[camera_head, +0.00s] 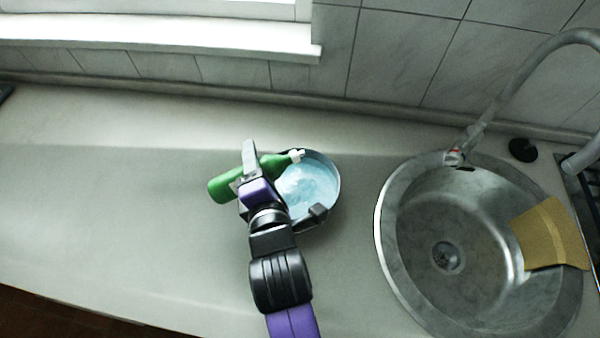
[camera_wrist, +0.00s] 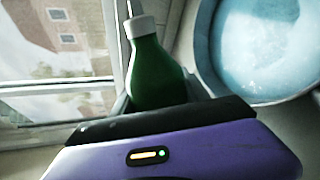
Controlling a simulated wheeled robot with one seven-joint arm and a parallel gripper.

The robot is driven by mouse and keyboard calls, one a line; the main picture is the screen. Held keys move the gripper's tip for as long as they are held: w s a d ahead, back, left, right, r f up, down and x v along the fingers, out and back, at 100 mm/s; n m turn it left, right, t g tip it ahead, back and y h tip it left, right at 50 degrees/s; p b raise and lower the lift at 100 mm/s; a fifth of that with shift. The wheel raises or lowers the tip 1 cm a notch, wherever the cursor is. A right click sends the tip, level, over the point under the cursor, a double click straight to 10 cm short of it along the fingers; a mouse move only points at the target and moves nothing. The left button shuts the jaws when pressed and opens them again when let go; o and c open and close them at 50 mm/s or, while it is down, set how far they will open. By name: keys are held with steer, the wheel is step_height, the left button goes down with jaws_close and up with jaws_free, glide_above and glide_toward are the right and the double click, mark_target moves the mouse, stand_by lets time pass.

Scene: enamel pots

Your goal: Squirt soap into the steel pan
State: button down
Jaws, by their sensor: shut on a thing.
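A green soap bottle (camera_head: 221,187) with a white cap is held tilted in my gripper (camera_head: 247,178), its nozzle pointing right over the rim of the steel pan. In the wrist view the bottle (camera_wrist: 156,75) sits between the fingers, cap away from the camera. The steel pan (camera_head: 338,180) stands on the counter left of the sink, with pale blue liquid or foam inside. Part of the pan is hidden behind my gripper and wrist. The pan (camera_wrist: 202,40) also shows at the upper right of the wrist view. I cannot tell whether soap is flowing.
A round steel sink (camera_head: 385,215) with a faucet (camera_head: 510,95) is to the right, with a yellow cloth (camera_head: 550,236) over its right rim. A black stopper (camera_head: 522,150) lies behind it. The counter (camera_head: 110,200) to the left is clear. A tiled wall and window sill bound the back.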

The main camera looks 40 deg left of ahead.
steer(key=shift+s+a+m+g+y+p, duration=0.3)
steer(key=shift+s+m+g+p, duration=0.15)
steer(key=shift+m, duration=0.35)
stand_by(4.1)
